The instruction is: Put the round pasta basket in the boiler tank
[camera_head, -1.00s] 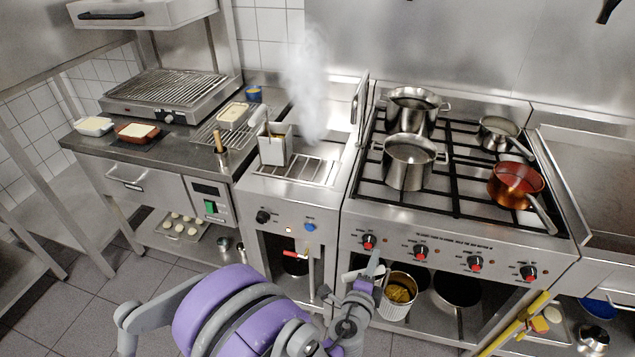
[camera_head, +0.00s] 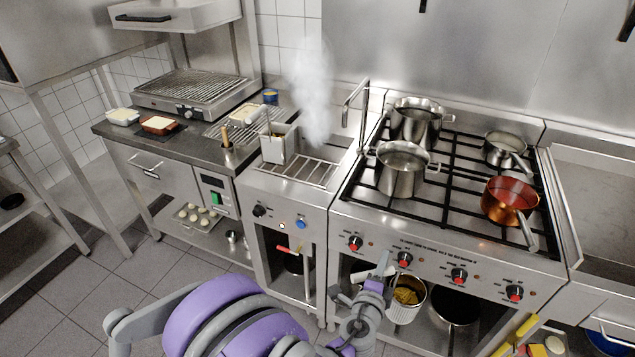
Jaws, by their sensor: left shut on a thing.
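The round pasta basket (camera_head: 407,304) is a pale cylinder with yellow pasta in it. It is in front of the stove's lower opening, below the knobs. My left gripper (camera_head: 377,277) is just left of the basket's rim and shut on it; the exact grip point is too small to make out. The boiler tank (camera_head: 318,172) is left of the stove, behind and above my gripper, with steam rising over it. A rectangular basket (camera_head: 273,151) is at its left side, and bars cover the front part. My right gripper is out of view.
The stove (camera_head: 470,215) carries two steel pots (camera_head: 403,170), a small saucepan (camera_head: 503,150) and a copper pan (camera_head: 508,198). A tap (camera_head: 355,103) stands by the boiler. A dark pot (camera_head: 453,306) is on the shelf below. The floor (camera_head: 90,300) at left is clear.

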